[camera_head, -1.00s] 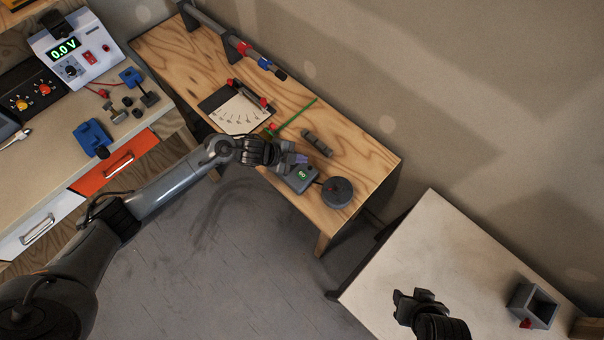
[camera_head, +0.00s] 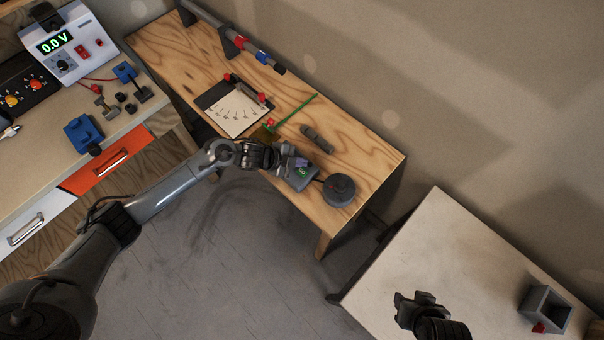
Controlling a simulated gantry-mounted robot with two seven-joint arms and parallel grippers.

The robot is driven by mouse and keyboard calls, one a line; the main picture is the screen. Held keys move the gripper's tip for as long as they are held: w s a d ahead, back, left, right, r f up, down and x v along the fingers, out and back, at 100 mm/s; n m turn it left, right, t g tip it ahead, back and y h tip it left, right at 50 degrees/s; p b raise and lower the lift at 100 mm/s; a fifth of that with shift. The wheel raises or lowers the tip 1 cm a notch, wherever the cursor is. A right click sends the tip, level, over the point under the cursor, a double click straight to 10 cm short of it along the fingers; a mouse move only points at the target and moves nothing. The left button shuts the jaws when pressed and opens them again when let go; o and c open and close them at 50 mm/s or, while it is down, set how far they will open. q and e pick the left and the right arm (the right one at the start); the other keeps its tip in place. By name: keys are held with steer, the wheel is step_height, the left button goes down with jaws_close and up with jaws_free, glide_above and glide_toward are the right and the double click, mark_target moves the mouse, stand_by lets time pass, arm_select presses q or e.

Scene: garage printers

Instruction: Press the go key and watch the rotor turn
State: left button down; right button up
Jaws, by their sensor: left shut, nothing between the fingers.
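A small grey box (camera_head: 299,181) with a green lit marking sits at the front edge of the wooden bench, with the rotor, a dark round disc (camera_head: 339,188), just to its right. My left gripper (camera_head: 299,163) is shut and empty, with its fingertips over the box near the green marking. The gripper covers part of the box, and I cannot tell whether it touches the key. My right gripper (camera_head: 412,303) is over the pale table at lower right, away from the bench; its jaw opening is unclear.
A rail (camera_head: 230,38) runs along the back. A grey open box (camera_head: 546,308) stands on the pale table (camera_head: 440,235).

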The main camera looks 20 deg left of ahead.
mark_target(299, 173)
arm_select(q)
steer(key=shift+f+b, duration=0.9)
steer(key=shift+f, duration=0.9)
arm_select(e)
steer(key=shift+a+f, duration=0.1)
steer(key=shift+f, duration=1.3)
arm_select(q)
steer(key=shift+f, duration=0.1)
arm_select(e)
steer(key=shift+f, duration=0.1)
arm_select(q)
steer(key=shift+f, duration=0.3)
arm_select(e)
steer(key=shift+f, duration=0.15)
